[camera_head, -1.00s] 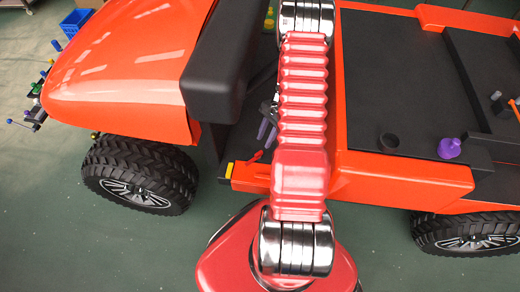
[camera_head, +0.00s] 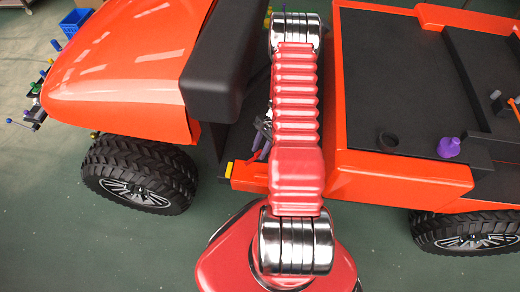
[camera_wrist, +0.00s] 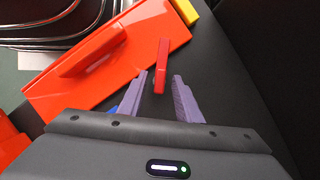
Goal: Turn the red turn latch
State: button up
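The red turn latch (camera_wrist: 161,65) is a thin red bar in the wrist view, standing out near an orange panel and a yellow block. My gripper (camera_wrist: 160,76) has two purple fingers spread apart, one on each side of the latch's near end. Gaps show between the latch and both fingers, so it is not clamped. In the head view my gripper (camera_head: 262,146) shows only partly behind my red arm, above the orange sill, and the latch is hard to make out there.
The yellow block (camera_wrist: 188,11) sits beyond the latch; it also shows in the head view (camera_head: 229,170). The orange panel (camera_wrist: 105,60) lies left of the latch. A black seat (camera_head: 222,70) rises beside my arm. A purple knob (camera_head: 449,147) stands on the cart deck.

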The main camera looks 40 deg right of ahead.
jog(key=shift+c, duration=0.4)
grip_shut()
